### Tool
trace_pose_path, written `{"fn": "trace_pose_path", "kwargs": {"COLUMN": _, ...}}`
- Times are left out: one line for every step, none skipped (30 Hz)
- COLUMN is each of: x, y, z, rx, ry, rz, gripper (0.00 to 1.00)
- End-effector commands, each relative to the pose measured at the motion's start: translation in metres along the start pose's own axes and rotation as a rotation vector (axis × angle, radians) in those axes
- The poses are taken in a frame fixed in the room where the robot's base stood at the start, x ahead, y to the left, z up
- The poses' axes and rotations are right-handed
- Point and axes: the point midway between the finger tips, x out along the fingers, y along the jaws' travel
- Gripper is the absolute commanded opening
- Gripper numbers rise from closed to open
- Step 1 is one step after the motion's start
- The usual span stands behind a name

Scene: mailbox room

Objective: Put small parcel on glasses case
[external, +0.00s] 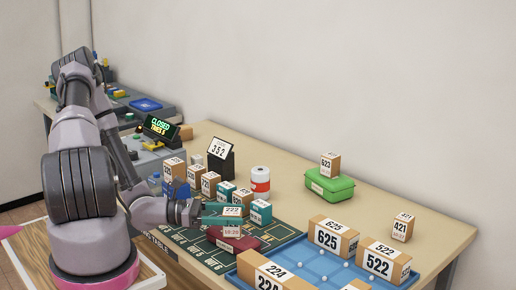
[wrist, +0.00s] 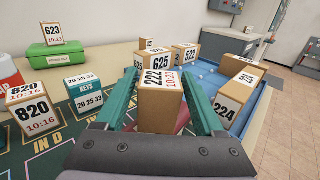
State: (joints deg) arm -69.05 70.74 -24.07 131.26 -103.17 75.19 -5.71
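The small parcel, a brown box labelled 222 (external: 231,231), stands upright over the dark red glasses case (external: 245,243) and seems to rest on it. In the wrist view the parcel (wrist: 161,108) is between the two teal fingers of my gripper (wrist: 162,78). Narrow gaps seem to show between the box and the fingers, so my gripper looks open around it. A sliver of the case (wrist: 183,122) shows beside the parcel. The parcel hides most of the case there, and one finger crosses the parcel in the external view.
A blue tray (external: 300,240) with several boxes lies right of the case. Teal key boxes (external: 260,213) and numbered parcels (external: 210,183) stand close behind on the green mat (external: 203,245). A green case (external: 330,187) bears parcel 623 (external: 330,165). Bare table lies around it.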

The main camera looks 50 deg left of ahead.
Motion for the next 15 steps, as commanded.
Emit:
{"fn": "trace_pose_path", "kwargs": {"x": 0.000, "y": 0.000, "z": 0.000, "rx": 0.000, "ry": 0.000, "rz": 0.000, "gripper": 0.86}}
{"fn": "trace_pose_path", "kwargs": {"x": 0.000, "y": 0.000, "z": 0.000, "rx": 0.000, "ry": 0.000, "rz": 0.000, "gripper": 0.86}}
{"fn": "trace_pose_path", "kwargs": {"x": 0.000, "y": 0.000, "z": 0.000, "rx": 0.000, "ry": 0.000, "rz": 0.000, "gripper": 0.86}}
{"fn": "trace_pose_path", "kwargs": {"x": 0.000, "y": 0.000, "z": 0.000, "rx": 0.000, "ry": 0.000, "rz": 0.000, "gripper": 0.86}}
{"fn": "trace_pose_path", "kwargs": {"x": 0.000, "y": 0.000, "z": 0.000, "rx": 0.000, "ry": 0.000, "rz": 0.000, "gripper": 0.86}}
{"fn": "trace_pose_path", "kwargs": {"x": 0.000, "y": 0.000, "z": 0.000, "rx": 0.000, "ry": 0.000, "rz": 0.000, "gripper": 0.86}}
{"fn": "trace_pose_path", "kwargs": {"x": 0.000, "y": 0.000, "z": 0.000, "rx": 0.000, "ry": 0.000, "rz": 0.000, "gripper": 0.86}}
{"fn": "trace_pose_path", "kwargs": {"x": 0.000, "y": 0.000, "z": 0.000, "rx": 0.000, "ry": 0.000, "rz": 0.000, "gripper": 0.86}}
{"fn": "trace_pose_path", "kwargs": {"x": 0.000, "y": 0.000, "z": 0.001, "rx": 0.000, "ry": 0.000, "rz": 0.000, "gripper": 0.86}}
{"fn": "trace_pose_path", "kwargs": {"x": 0.000, "y": 0.000, "z": 0.001, "rx": 0.000, "ry": 0.000, "rz": 0.000, "gripper": 0.86}}
{"fn": "trace_pose_path", "kwargs": {"x": 0.000, "y": 0.000, "z": 0.002, "rx": 0.001, "ry": 0.000, "rz": 0.000, "gripper": 0.86}}
{"fn": "trace_pose_path", "kwargs": {"x": -0.001, "y": 0.000, "z": 0.004, "rx": 0.001, "ry": 0.000, "rz": 0.000, "gripper": 0.86}}
{"fn": "trace_pose_path", "kwargs": {"x": -0.004, "y": 0.001, "z": 0.003, "rx": 0.000, "ry": 0.000, "rz": 0.002, "gripper": 0.86}}
{"fn": "trace_pose_path", "kwargs": {"x": -0.007, "y": 0.001, "z": 0.003, "rx": 0.000, "ry": 0.001, "rz": 0.003, "gripper": 0.86}}
{"fn": "trace_pose_path", "kwargs": {"x": -0.013, "y": 0.001, "z": 0.003, "rx": 0.002, "ry": 0.001, "rz": 0.003, "gripper": 0.86}}
